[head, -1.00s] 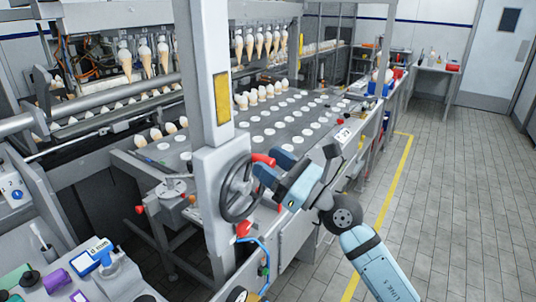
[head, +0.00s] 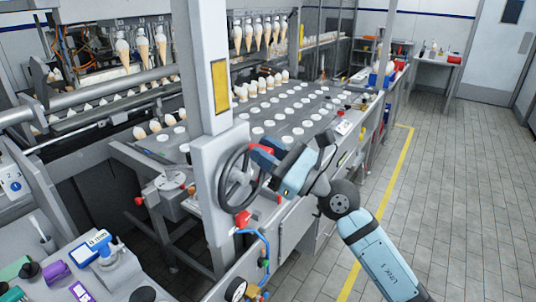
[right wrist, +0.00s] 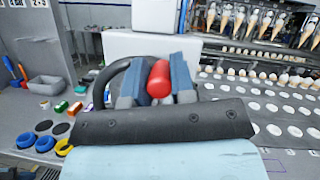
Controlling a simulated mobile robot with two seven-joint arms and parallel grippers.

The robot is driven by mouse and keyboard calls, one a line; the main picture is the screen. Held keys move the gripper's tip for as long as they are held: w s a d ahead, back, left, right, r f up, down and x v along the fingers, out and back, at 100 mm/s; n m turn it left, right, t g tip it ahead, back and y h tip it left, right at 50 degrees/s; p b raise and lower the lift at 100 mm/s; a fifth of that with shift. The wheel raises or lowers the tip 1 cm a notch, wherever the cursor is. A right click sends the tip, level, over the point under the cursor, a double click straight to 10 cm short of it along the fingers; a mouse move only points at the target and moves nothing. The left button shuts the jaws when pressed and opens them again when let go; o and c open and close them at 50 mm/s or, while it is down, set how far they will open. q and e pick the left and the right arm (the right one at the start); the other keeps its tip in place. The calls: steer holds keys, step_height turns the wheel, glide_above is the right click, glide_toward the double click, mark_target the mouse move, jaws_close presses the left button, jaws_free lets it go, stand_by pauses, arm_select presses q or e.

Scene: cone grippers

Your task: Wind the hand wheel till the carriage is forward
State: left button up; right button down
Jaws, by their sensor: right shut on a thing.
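The dark hand wheel (head: 222,182) is mounted on the side of a light grey post and is seen at a slant. Its red handle (head: 264,150) is at the upper right of the rim, mostly covered by my right gripper (head: 262,157). In the right wrist view the red handle (right wrist: 158,80) sits between the two blue-grey fingers, and part of the black wheel rim (right wrist: 110,78) curves to the left. My right gripper is shut on the handle. I cannot tell for certain which part is the carriage. My left gripper is not in view.
The grey post (head: 205,60) stands right behind the wheel. A red knob (head: 243,218) and a blue hose (head: 266,245) are below it. A plate with white round pockets (head: 270,125) and hanging cones (head: 250,38) lie beyond. Tiled floor (head: 450,200) is free at right.

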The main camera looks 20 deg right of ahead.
steer(key=a+n+g, duration=0.1)
steer(key=n, duration=0.1)
steer(key=s+n+y+b, duration=0.1)
steer(key=shift+s+a+n+g+b, duration=0.2)
steer(key=shift+a+n+g+b, duration=0.1)
steer(key=shift+a+n+g, duration=0.1)
steer(key=c, duration=1)
jaws_free()
steer(key=shift+r, duration=0.1)
steer(key=shift+d, duration=0.15)
